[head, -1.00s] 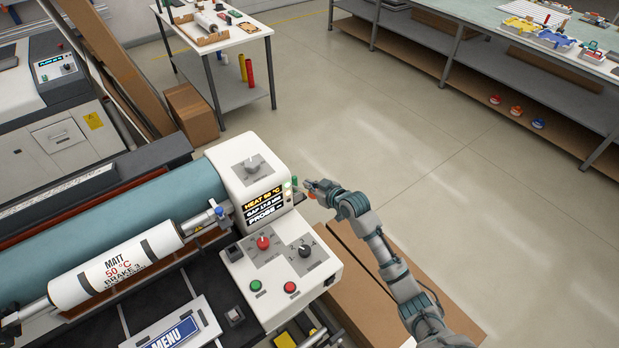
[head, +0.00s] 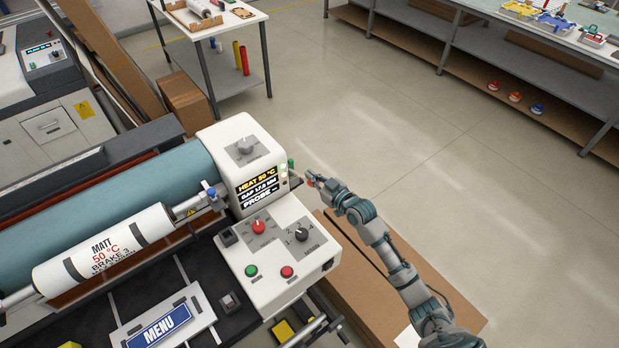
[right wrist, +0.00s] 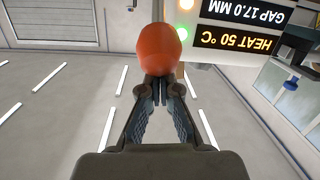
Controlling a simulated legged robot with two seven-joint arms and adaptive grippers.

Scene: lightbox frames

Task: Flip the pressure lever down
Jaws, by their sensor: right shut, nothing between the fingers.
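An orange rounded knob (right wrist: 158,60), apparently the pressure lever's end, fills the space just beyond my fingertips in the right wrist view. The lever's shaft is hidden, so its angle cannot be told. My right gripper (head: 313,181) is beside the right end of the machine's white housing (head: 232,138). In the right wrist view the gripper (right wrist: 160,90) is shut with nothing between its fingers. The knob is in front of the tips; whether they touch it cannot be told. The display (head: 258,188) reads heat 50 °C and gap 17.0 mm. My left gripper is not in view.
The control panel (head: 268,262) with dials and buttons lies below the housing. A blue-tipped handle (head: 211,193) stands by the roller (head: 110,200). Cardboard (head: 375,285) lies under my arm. Open floor lies to the right.

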